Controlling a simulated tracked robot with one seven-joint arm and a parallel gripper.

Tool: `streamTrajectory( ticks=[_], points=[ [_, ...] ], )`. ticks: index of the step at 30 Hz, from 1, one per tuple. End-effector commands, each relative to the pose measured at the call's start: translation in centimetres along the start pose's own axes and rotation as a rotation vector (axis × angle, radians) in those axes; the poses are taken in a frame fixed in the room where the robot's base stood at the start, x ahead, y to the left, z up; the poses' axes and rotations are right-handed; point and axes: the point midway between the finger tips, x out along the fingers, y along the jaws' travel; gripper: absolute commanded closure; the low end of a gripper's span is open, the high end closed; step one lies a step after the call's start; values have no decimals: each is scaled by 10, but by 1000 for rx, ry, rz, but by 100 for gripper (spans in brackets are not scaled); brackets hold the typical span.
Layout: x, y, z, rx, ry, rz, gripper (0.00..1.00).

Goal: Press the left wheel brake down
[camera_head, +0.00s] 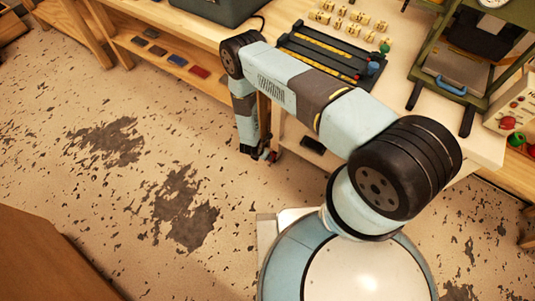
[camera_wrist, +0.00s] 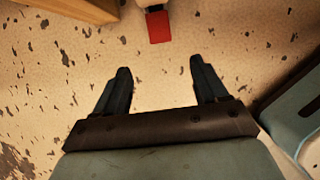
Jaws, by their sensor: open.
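A red pedal-like tab (camera_wrist: 158,26) shows at the top centre of the wrist view, low over the floor, below a pale part cut off by the frame edge. It looks like a wheel brake; I cannot tell which side's. My gripper (camera_wrist: 158,78) is open and empty, its two dark fingers pointing toward the tab with a gap before it. In the head view my gripper (camera_head: 259,153) hangs low beside the workbench front, near a small reddish spot that is too small to make out. The wheel itself is hidden.
The workbench (camera_head: 215,22) carries a black rack with yellow strips (camera_head: 318,52), several small yellow pieces (camera_head: 345,20) and a green-framed machine (camera_head: 465,65). A shelf with coloured flat items (camera_head: 199,71) runs below. A brown box-like edge (camera_head: 45,262) is at lower left. The floor between is clear.

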Motion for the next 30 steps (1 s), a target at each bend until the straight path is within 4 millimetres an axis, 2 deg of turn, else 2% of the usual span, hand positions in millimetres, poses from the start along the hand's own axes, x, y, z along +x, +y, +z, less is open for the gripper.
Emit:
streamTrajectory(
  ticks=[21, 30],
  points=[
    [105, -2, 1, 1, -1, -1, 28],
    [130, -2, 2, 3, -1, -2, 28]
  ],
)
